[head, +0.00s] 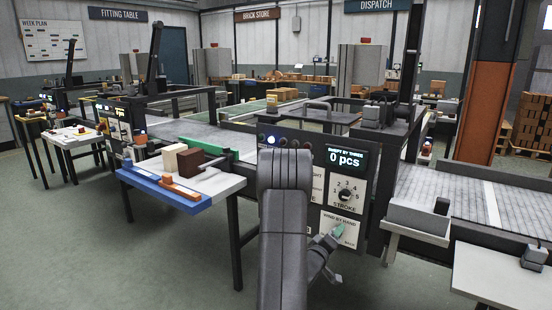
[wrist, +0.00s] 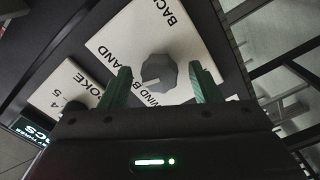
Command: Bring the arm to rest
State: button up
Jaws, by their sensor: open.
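My gripper (head: 336,234) is in front of the control panel in the head view, at the lower "wind by hand" plate. In the wrist view my gripper (wrist: 161,72) is open, with its two green fingers apart. A grey faceted knob (wrist: 160,90) with a white pointer mark shows between the fingers. I see gaps on both sides of the knob and cannot tell how far the fingertips are from the panel. The white plate (wrist: 130,45) around the knob carries the word "BACK". In the head view my arm hides part of the panel.
The stroke knob (head: 344,195) and a display (head: 345,157) reading "0 pcs" are above my gripper. A white side table (head: 225,185) with a blue edge holds blocks to the left. A conveyor (head: 470,190) runs to the right. Green floor (head: 150,255) is clear at the front left.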

jog(key=v, duration=1.3)
jog(key=w+d+m+p, duration=0.3)
jog(key=w+d+m, duration=0.3)
jog(key=m, duration=0.9)
jog(key=shift+w+p, duration=0.3)
jog(key=shift+w, duration=1.1)
